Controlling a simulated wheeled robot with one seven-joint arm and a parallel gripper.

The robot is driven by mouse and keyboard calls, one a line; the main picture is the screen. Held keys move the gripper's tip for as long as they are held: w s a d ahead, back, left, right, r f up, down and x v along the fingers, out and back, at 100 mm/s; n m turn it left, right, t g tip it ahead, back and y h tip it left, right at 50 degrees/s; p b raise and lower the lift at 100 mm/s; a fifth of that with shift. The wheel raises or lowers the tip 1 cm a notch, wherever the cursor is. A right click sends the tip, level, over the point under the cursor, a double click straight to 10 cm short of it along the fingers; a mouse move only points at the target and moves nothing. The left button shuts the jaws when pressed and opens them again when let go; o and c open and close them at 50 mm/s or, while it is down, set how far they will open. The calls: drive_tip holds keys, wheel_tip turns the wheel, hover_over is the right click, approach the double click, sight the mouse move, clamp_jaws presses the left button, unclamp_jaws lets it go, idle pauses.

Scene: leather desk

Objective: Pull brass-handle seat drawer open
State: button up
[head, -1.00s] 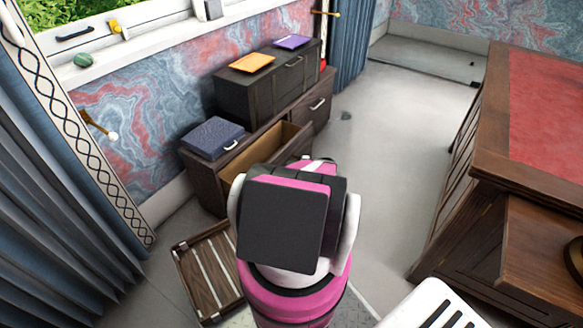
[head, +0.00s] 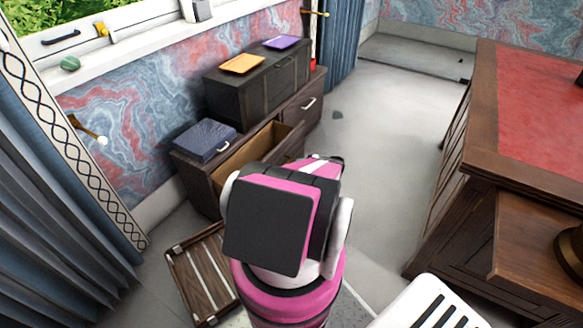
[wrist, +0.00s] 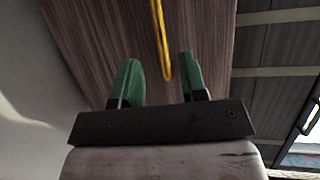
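The seat drawer (head: 252,155) stands open in the low dark wooden bench in the head view, its tan inside showing. My arm hides part of the drawer front there, and my gripper is hidden too. In the wrist view, a thin brass handle (wrist: 160,38) runs down in front of a brown wooden panel (wrist: 105,40). My gripper (wrist: 160,82) has two green fingers spread apart, one on each side of the handle's lower end. Gaps show between the handle and both fingers.
A dark chest (head: 258,88) and a blue case (head: 205,140) sit on the bench. A slatted wooden crate (head: 203,272) lies on the floor beside my base. A large desk (head: 485,150) stands at right, with clear floor between it and the bench.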

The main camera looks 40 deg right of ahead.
drive_tip(key=shift+v, duration=1.25)
